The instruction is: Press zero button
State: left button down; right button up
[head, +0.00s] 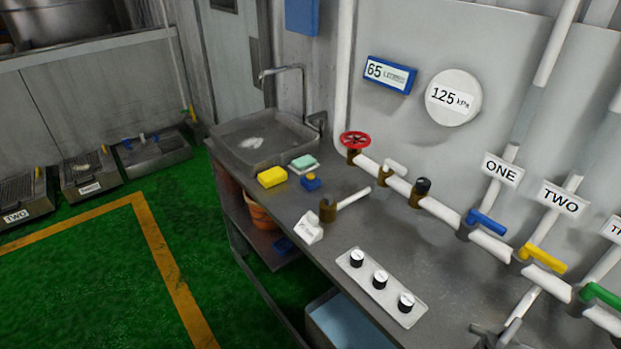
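No button marked zero can be made out. A blue display box (390,74) on the wall reads 65 with small unreadable text beside it. Neither of my grippers can be made out. A metallic part (490,338) is cut off at the bottom right, and I cannot tell what it is.
A round gauge (453,97) reads 125 kPa. A red valve wheel (354,140) and blue (487,222), yellow (543,259) and green (602,296) levers sit along white pipes. A sink (262,140) is behind. Green floor (80,270) is clear at the left.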

jog(key=shift+w+r, duration=0.15)
jog(key=shift+w, duration=0.1)
